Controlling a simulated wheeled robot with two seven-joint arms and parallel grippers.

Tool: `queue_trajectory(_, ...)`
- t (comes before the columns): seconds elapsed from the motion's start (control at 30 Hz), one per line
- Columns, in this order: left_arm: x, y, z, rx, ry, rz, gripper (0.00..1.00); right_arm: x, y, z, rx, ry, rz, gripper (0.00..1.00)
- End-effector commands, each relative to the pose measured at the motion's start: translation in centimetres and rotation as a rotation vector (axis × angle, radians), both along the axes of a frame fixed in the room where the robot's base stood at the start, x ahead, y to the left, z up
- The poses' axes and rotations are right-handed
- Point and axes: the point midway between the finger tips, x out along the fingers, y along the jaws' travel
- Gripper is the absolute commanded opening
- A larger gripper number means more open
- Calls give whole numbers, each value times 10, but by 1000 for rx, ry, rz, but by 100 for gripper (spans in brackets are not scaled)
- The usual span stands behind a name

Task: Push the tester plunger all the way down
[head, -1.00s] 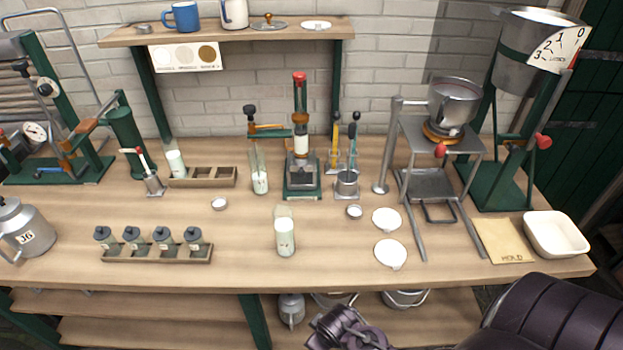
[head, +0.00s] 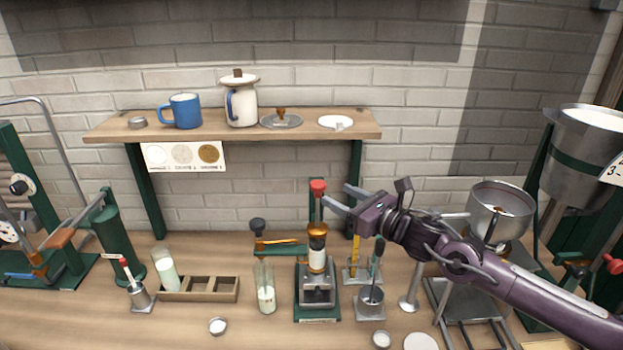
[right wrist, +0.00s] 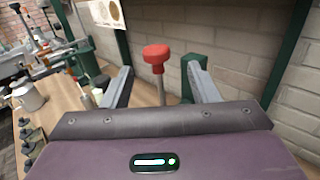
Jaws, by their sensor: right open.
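The tester (head: 317,285) stands on the bench below the shelf, with a green base and frame. Its plunger has a red knob (head: 318,187) on a thin upright rod, raised well above the white and brown body. My right gripper (head: 338,195) is open, just right of the knob in the head view, with its fingers pointing at it. In the right wrist view the red knob (right wrist: 157,54) shows between the two spread fingers, with the rod below it. I cannot tell whether a finger touches it. My left gripper is not in view.
A wooden shelf (head: 230,124) with a blue mug (head: 181,111) and a white jug (head: 241,106) is above and behind. A glass cylinder (head: 265,288) stands left of the tester.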

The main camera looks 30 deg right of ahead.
Motion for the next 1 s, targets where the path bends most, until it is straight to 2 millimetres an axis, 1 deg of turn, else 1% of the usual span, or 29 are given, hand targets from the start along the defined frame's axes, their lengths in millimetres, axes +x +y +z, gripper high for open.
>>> queue_trajectory(0.17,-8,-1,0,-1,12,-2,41,9,4,4,-20,-14,12,54)
queue_trajectory(0.3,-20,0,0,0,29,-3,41,22,6,5,-20,-14,11,54)
queue_trajectory(0.4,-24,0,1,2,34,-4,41,31,7,5,-17,-14,7,54)
queue_trajectory(0.53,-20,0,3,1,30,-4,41,42,10,5,-16,-14,6,54)
queue_trajectory(0.77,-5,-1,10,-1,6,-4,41,60,13,5,-14,-14,3,54)
queue_trajectory(1.0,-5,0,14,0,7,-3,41,73,17,4,-16,-11,5,54)
